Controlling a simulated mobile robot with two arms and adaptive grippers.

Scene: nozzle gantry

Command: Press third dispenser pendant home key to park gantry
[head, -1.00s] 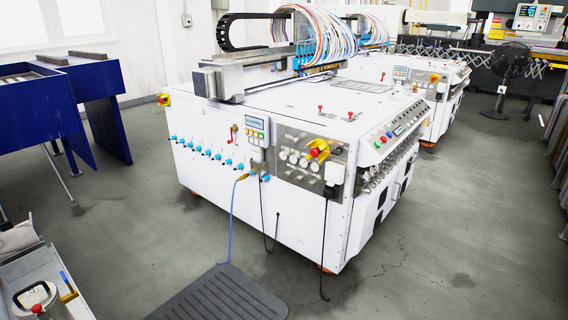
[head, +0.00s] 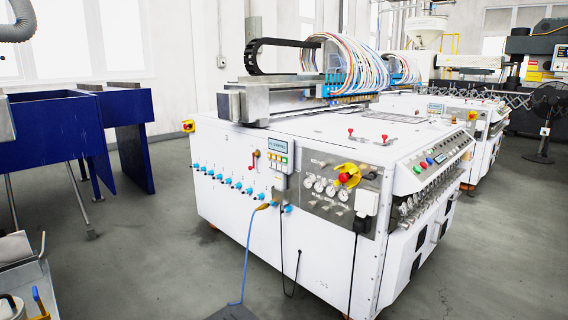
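A white dispenser machine (head: 290,235) stands in the middle of the head view. Its pendant (head: 279,152), a small box with a display and coloured keys, is on the upper front panel. The key labels are too small to read. A gantry (head: 300,98) with a bundle of coloured hoses lies across the machine's top. A second white dispenser (head: 462,118) stands behind to the right, with a small pendant (head: 436,108) on it. I cannot tell which machine is the third dispenser. Neither of my grippers is in view.
A grey cart (head: 22,270) is at the lower left. A blue cable (head: 247,255) hangs from the near machine to the floor. A black fan (head: 543,120) stands at the right. Grey floor lies open left of the machine.

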